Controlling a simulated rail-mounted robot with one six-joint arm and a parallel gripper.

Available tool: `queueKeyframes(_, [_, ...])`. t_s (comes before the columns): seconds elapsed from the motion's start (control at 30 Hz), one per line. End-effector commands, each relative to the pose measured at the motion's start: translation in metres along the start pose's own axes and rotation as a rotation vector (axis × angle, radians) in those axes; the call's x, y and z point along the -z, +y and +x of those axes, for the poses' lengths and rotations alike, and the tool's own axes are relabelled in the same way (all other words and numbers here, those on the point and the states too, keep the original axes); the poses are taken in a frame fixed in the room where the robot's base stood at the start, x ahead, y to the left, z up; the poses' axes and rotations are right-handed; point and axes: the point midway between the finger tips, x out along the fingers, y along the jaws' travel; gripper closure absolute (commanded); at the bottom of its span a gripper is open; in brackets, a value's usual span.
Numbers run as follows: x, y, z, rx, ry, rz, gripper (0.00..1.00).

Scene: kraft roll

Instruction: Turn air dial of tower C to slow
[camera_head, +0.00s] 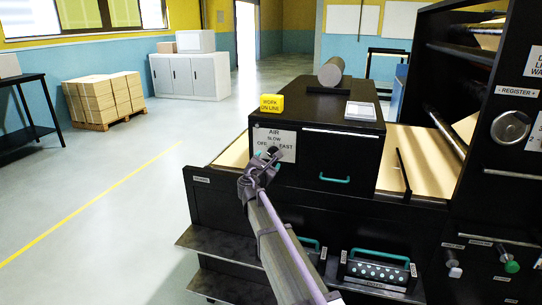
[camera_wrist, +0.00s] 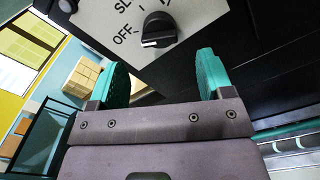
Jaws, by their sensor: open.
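The air dial (camera_wrist: 158,30) is a black knob on a white plate (camera_head: 284,153) marked AIR, OFF, SLOW and FAST. The plate is on the front of a black cabinet (camera_head: 325,110). In the wrist view the knob's pale mark lies on the side toward OFF; the exact setting is hard to tell. My gripper (camera_wrist: 162,72) is open and empty, its teal fingers apart with the knob ahead of the gap, not between them. In the head view my gripper (camera_head: 262,168) is just in front of the plate and partly hides the dial. No tower C label is readable.
A yellow WORK ON LINE block (camera_head: 271,104), a grey roll (camera_head: 331,72) and a white-framed panel (camera_head: 360,111) are on the cabinet top. A teal handle (camera_head: 334,180) is right of the plate. Dark shelves lie below. The floor at left is open.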

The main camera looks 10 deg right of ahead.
Motion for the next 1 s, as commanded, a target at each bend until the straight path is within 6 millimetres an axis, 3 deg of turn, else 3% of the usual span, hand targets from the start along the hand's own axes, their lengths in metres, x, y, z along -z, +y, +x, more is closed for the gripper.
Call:
queueKeyframes(0.1, [0.001, 0.002, 0.034, 0.002, -0.001, 0.001, 0.27])
queueKeyframes(0.23, [0.001, 0.001, 0.059, 0.001, 0.000, 0.002, 0.27])
queueKeyframes(0.57, [0.000, 0.000, 0.067, 0.001, 0.000, 0.002, 0.28])
queueKeyframes(1.0, [0.000, 0.000, 0.067, 0.001, 0.000, 0.002, 0.70])
